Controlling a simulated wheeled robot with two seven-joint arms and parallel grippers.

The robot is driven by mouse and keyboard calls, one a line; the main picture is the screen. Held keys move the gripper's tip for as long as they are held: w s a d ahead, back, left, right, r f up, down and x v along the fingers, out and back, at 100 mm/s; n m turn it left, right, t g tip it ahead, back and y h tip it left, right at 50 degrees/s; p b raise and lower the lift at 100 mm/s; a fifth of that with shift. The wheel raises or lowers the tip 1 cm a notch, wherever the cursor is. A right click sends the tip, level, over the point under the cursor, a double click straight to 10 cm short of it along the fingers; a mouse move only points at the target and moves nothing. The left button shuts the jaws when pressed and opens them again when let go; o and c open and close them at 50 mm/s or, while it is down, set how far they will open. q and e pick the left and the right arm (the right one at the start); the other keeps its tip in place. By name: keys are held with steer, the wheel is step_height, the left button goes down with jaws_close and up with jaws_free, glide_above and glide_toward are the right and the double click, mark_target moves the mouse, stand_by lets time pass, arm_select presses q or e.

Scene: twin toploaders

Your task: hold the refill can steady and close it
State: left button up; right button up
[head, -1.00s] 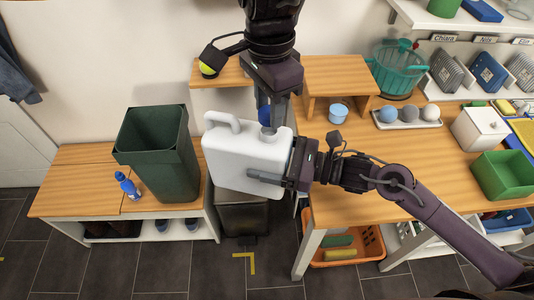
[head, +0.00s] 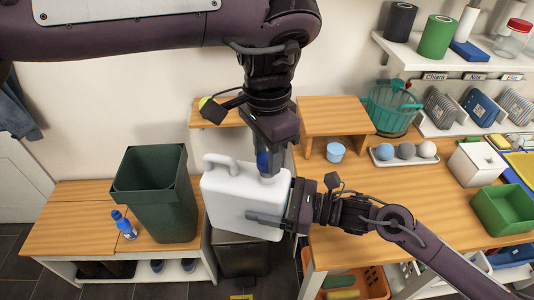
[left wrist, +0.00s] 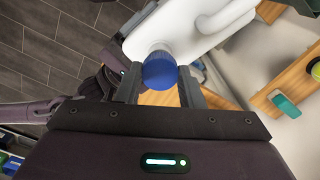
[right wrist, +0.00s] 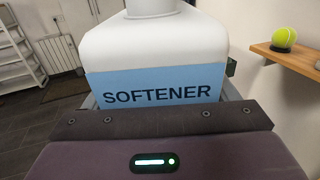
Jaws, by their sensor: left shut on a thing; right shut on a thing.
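The white refill can (head: 235,200) has a handle at its top left and hangs in the air, slightly tilted. My right gripper (head: 262,218) is shut on its body from the right. The right wrist view shows the can (right wrist: 150,45) with a blue SOFTENER label (right wrist: 160,92). My left gripper (head: 264,158) points down over the can's neck and is shut on the blue cap (head: 263,162). In the left wrist view the cap (left wrist: 159,70) sits between the fingers at the end of the white neck (left wrist: 160,47). Whether it is threaded on cannot be told.
A green bin (head: 155,195) and a blue bottle (head: 123,224) stand on the bench at left. A wooden riser (head: 335,117), a light blue cup (head: 335,151) and a tray of balls (head: 385,162) stand on the table at right. A dark box (head: 238,258) is below the can.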

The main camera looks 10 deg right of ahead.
mark_target(258, 197)
arm_select(q)
steer(key=shift+f, duration=0.1)
steer(key=shift+f, duration=0.8)
steer(key=shift+f, duration=0.55)
